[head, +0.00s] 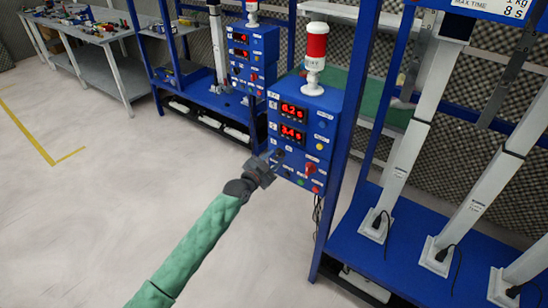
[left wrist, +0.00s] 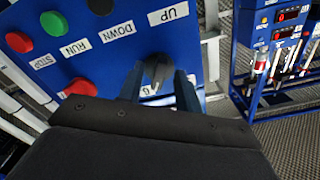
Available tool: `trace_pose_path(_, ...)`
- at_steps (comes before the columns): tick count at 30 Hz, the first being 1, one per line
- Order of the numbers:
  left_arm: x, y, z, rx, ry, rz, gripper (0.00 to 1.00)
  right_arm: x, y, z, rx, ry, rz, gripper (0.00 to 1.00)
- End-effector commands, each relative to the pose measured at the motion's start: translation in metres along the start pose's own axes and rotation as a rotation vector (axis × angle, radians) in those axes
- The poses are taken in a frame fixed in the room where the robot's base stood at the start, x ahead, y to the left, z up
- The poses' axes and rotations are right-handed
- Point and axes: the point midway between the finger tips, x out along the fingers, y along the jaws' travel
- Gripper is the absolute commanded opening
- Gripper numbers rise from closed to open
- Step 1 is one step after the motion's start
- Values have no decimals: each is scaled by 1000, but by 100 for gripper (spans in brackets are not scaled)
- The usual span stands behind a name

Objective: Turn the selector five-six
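The blue control box (head: 297,125) has two red-lit displays, reading about 6.2 and 3.4, and a lower panel of knobs and buttons. My left gripper (head: 270,163) is at the panel's lower left. In the left wrist view, a dark selector knob (left wrist: 157,67) sits in front of the left gripper (left wrist: 160,80), between its two fingers. The fingers are apart, one on each side of the knob; I cannot tell if they touch it. The labels UP and DOWN show beside it; another label is mostly hidden by the fingers. My right gripper is not in view.
Near the selector are a red button (left wrist: 18,42), a green button (left wrist: 53,23) and a larger red knob (left wrist: 80,87). A red-and-white lamp (head: 315,55) stands on the box. A blue rack post (head: 345,130) rises just right. The floor at left is clear.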

Motion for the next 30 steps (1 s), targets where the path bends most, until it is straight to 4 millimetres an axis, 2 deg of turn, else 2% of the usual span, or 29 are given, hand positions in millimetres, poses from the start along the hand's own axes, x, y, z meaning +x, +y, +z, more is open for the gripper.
trace_pose_path(4,6,0,0,-1,0,0,35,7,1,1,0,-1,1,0)
trace_pose_path(12,7,0,0,0,0,0,33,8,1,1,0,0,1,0)
trace_pose_path(17,6,0,0,0,0,0,1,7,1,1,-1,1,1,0)
trace_pose_path(30,6,0,0,-58,0,0,0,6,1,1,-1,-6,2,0)
